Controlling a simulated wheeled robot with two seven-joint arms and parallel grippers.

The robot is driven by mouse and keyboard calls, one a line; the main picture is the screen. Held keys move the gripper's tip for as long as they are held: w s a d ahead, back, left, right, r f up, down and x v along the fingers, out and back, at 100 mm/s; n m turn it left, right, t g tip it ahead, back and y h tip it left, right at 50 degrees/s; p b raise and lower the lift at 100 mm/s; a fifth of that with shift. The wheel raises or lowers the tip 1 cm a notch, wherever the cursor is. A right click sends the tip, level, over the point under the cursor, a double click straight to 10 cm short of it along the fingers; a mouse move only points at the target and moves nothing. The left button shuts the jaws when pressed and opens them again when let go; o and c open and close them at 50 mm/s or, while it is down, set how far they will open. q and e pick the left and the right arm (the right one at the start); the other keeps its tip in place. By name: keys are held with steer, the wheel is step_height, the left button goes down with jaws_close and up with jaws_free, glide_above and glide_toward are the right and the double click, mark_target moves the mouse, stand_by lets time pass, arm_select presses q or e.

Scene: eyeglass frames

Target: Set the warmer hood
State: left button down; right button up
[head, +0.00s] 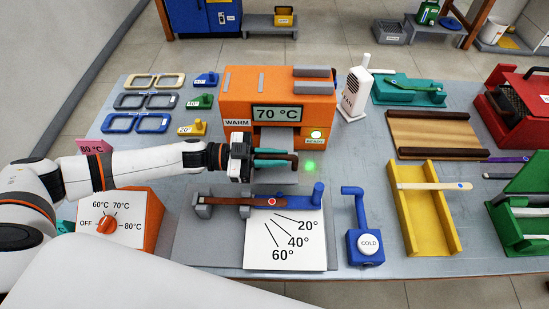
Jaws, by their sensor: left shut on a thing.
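The orange warmer (236,84) stands at the back middle of the bench, marked WARM, with a display (277,114) reading 70 °C. A grey slab lies at its front opening, and a small lit round button sits at its lower right. My left gripper (275,158) is just in front of the warmer, with teal pieces at its tips. It is shut on a dark brown piece (294,162), mostly hidden by the jaws; I cannot tell its full shape. My right gripper is not in view.
A dial box (150,212) is at left, below a pink 80 °C card (95,146). An angle board (290,250) with a brown strip (240,202) lies in front. A blue COLD stand (368,245), yellow tray (425,215) and FAN (355,95) are to the right.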

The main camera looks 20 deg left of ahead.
mark_target(275, 146)
arm_select(q)
steer(key=w, duration=0.1)
steer(key=w+b, duration=0.1)
steer(key=shift+w+a, duration=0.5)
steer(key=shift+w, duration=0.25)
steer(key=c, duration=1.4)
jaws_free()
steer(key=b+v, duration=0.2)
steer(key=v, duration=1)
